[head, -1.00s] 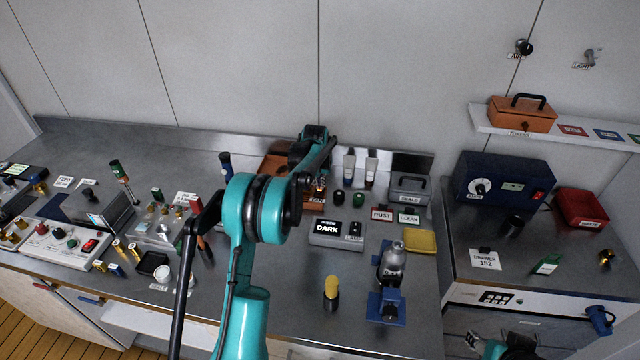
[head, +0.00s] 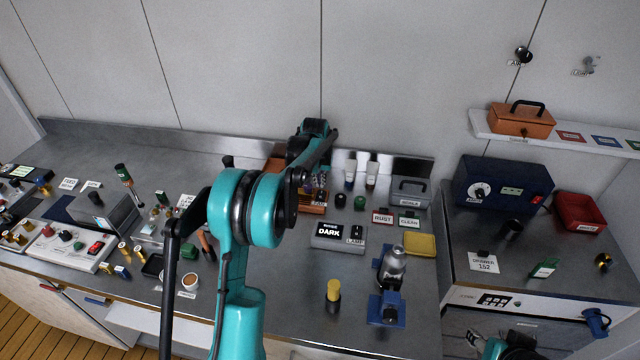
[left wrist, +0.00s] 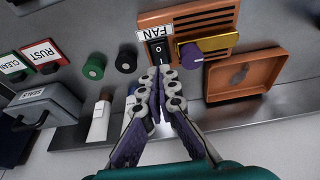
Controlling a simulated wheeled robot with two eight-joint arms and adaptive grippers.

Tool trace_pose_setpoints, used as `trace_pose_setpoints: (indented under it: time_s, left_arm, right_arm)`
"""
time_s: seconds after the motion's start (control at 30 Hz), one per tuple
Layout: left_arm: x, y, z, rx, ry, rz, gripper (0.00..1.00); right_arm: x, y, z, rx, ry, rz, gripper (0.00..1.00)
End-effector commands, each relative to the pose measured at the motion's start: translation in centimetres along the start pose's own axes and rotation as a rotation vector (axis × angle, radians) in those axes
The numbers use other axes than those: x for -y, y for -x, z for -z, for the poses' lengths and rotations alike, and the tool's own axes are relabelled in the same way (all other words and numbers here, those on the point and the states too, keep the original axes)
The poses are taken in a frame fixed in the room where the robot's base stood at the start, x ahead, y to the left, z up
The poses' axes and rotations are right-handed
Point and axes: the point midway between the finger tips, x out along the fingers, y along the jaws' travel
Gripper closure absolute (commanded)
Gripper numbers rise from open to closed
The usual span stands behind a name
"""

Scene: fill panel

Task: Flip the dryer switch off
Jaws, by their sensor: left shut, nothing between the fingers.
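An orange vented unit (left wrist: 220,22) shows in the left wrist view, with a black rocker switch (left wrist: 159,50) under a FAN label (left wrist: 154,33) and a purple knob (left wrist: 191,54) beside it. No dryer label is readable. My left gripper (left wrist: 161,74) is shut and empty, its fingertips right by the lower edge of the rocker; I cannot tell whether they touch. In the head view the orange unit (head: 312,209) is partly hidden by my left arm. A dark blue box (head: 505,182) with a dial and a red switch (head: 536,198) stands at the right.
An open orange tray (left wrist: 280,62) lies beside the unit, and green (left wrist: 94,67) and black (left wrist: 126,60) knobs are on the other side. The DARK/LAMP box (head: 338,237) sits in front in the head view.

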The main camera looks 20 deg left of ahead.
Motion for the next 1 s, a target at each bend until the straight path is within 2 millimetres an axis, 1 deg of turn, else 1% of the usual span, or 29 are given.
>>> trace_pose_setpoints:
  time_s: [0.03,0.2,0.3,0.4,0.57,1.0]
  left_arm:
    - [0.0,1.4,-0.3,0.0,0.0,0.0,1.0]
    - [0.0,4.8,-1.0,0.0,0.0,0.0,1.0]
    - [0.0,6.2,-1.3,0.0,0.0,0.0,1.0]
    - [0.0,7.1,-1.6,0.0,0.0,0.0,1.0]
    - [0.0,7.6,-1.7,0.0,0.0,0.0,1.0]
    - [0.0,7.6,-1.7,0.0,0.0,0.0,1.0]
  right_arm:
    - [0.0,0.3,0.1,0.0,0.0,0.0,0.53]
    - [0.0,0.8,0.5,0.0,0.0,0.0,0.53]
    - [0.0,1.0,0.6,0.0,0.0,0.0,0.53]
    - [0.0,1.1,0.7,0.0,0.0,0.0,0.53]
    - [0.0,1.1,0.8,0.0,0.0,0.0,0.53]
    - [0.0,1.1,0.7,0.0,0.0,0.0,0.53]
